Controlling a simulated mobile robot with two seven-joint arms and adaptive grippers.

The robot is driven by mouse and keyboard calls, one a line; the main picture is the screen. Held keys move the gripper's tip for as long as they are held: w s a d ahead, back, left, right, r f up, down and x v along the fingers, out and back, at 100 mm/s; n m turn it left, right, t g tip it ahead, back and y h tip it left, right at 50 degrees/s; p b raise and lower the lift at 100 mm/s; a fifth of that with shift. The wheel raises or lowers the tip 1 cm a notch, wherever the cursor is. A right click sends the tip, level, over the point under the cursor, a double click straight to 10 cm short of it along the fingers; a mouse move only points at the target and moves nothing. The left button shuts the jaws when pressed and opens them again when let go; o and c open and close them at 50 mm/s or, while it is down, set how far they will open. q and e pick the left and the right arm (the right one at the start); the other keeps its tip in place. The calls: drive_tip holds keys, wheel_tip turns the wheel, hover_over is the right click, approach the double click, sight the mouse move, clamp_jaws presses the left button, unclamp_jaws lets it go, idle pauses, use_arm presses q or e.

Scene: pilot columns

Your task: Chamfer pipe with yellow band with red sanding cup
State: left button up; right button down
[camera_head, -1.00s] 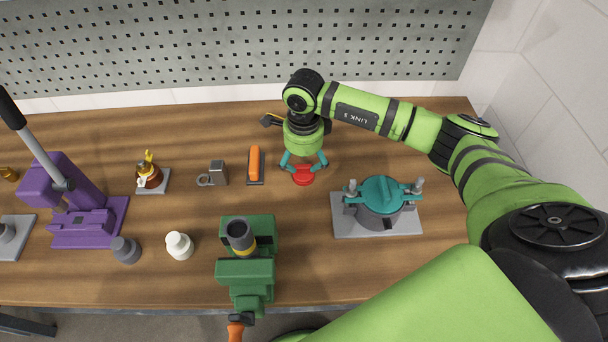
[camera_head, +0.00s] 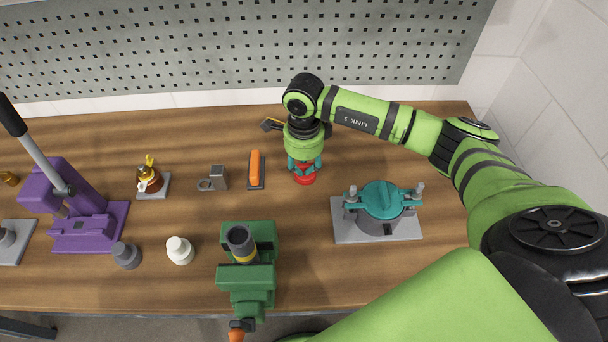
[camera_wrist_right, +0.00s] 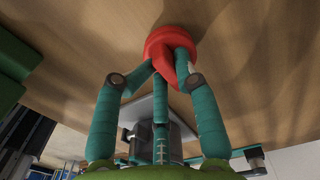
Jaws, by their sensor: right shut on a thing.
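The red sanding cup (camera_head: 304,177) stands on the bench in the head view, under my right gripper (camera_head: 304,166). In the right wrist view, the teal fingers of my right gripper (camera_wrist_right: 165,75) are closed around the red sanding cup (camera_wrist_right: 172,45). The pipe with the yellow band (camera_head: 241,242) stands upright in the green vise (camera_head: 247,272), to the left of and nearer than the cup. Its dark open end faces up and the yellow band shows just above the jaws. My left gripper is in neither view.
A teal-lidded grey pot (camera_head: 381,200) on a plate stands right of the vise. An orange-handled tool (camera_head: 255,168), a small grey block (camera_head: 218,177), a brown bottle (camera_head: 149,178) and a purple press (camera_head: 90,225) are to the left. White (camera_head: 179,250) and grey (camera_head: 126,255) pieces stand beside the vise.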

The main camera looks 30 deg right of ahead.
drive_tip(key=shift+r+p, duration=1.25)
drive_tip(key=shift+r, duration=1.1)
drive_tip(key=s+a+r, duration=0.1)
drive_tip(key=a+r, duration=0.7)
drive_tip(key=a, duration=0.2)
drive_tip(key=s+a+r, duration=0.5)
drive_tip(key=s+r, duration=0.1)
drive_tip(key=s, duration=0.2)
drive_tip(key=s+a+r+b, duration=0.1)
drive_tip(key=s+a+r, duration=0.4)
drive_tip(key=s+r, duration=0.1)
drive_tip(key=shift+s+a+r, duration=0.3)
drive_tip(key=shift+s+a, duration=0.05)
drive_tip(key=shift+s, duration=0.5)
